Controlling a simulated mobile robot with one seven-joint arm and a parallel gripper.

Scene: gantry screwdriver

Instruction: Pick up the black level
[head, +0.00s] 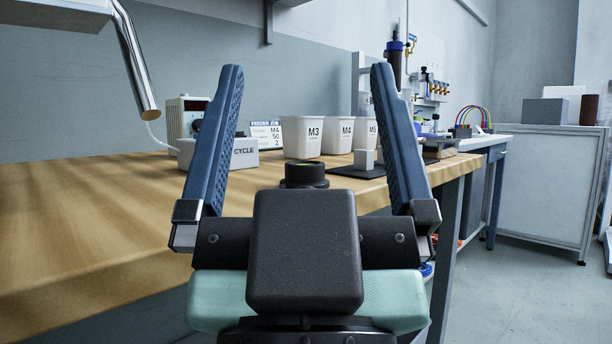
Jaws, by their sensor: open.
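My gripper (307,72) is open, with one blue ribbed finger to the left of the level and one to the right. Nothing is held between them. I cannot tell from this one view how far the fingers are from the level in depth.
White bins marked M3 (302,137), M4 (338,134) and M5 stand behind the level. A grey cube (364,159) sits on a black mat (352,172) to the right. A CYCLE box (235,153) is behind my left finger. A metal tube (136,62) hangs upper left.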

